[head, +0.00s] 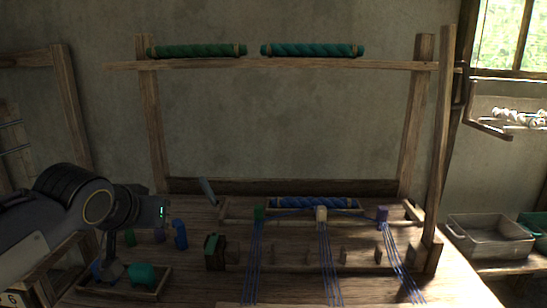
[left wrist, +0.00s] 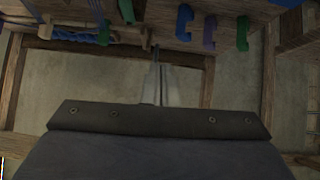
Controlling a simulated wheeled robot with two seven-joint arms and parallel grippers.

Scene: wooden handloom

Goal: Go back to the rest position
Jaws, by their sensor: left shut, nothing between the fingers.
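My left arm comes in from the left in the head view, its wrist (head: 135,207) raised over the left end of the bench. I cannot make out its fingertips clearly there. In the left wrist view my left gripper (left wrist: 157,80) shows pale fingers close together, shut and empty, with the wall behind them. The wooden handloom (head: 422,130) stands on the bench, apart from the wrist. My right gripper is in neither view.
Blue (head: 180,234), purple (head: 158,235) and green (head: 130,237) pieces stand on the bench near my wrist. A wooden tray (head: 120,293) holds a teal ball (head: 142,273). Blue yarn (head: 310,203) lies across the loom. A grey bin (head: 490,240) is at the right.

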